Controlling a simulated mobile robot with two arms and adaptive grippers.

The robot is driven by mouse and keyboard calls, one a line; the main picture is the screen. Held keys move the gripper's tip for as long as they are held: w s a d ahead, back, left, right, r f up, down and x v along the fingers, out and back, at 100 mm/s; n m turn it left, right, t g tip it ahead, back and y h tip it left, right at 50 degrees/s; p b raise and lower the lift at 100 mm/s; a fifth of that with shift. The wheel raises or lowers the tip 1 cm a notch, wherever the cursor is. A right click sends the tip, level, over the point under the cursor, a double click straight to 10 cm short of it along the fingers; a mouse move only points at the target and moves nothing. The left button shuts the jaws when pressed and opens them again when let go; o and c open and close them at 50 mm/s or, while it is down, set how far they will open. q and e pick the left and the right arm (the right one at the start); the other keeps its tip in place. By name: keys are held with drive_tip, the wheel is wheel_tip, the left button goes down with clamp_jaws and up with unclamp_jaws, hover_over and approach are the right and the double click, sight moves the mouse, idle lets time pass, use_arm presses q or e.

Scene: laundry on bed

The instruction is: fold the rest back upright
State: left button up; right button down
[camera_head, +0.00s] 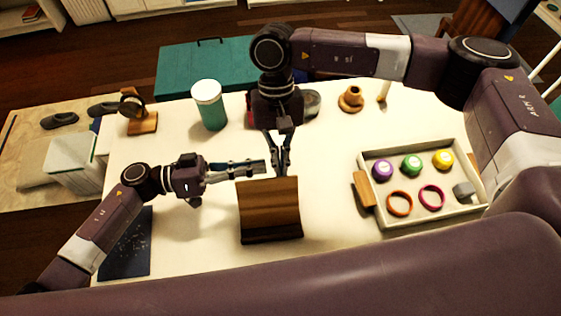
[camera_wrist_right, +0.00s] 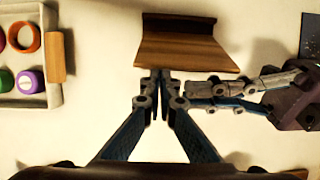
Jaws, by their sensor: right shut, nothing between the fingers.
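The brown wooden rest (camera_head: 270,205) stands at the front middle of the white table, with a darker ledge along its near edge. In the right wrist view the rest (camera_wrist_right: 185,48) shows as a wide panel beyond my fingertips; its exact tilt is hard to tell. My right gripper (camera_head: 278,172) is shut and empty, its tips at the panel's far edge; contact is unclear. It also shows in the wrist view (camera_wrist_right: 160,108). My left gripper (camera_head: 262,166) reaches in from the left, its fingers close together beside the right fingertips. Its tips are partly hidden in the wrist view.
A pale tray (camera_head: 420,147) on the right holds several coloured rolls and rings. A green jar (camera_head: 210,105), a wooden stand (camera_head: 142,122) and a small wooden piece (camera_head: 351,99) stand towards the back. A dark blue mat (camera_head: 128,248) lies front left.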

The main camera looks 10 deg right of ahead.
use_arm(q)
drive_tip(key=o, duration=0.4)
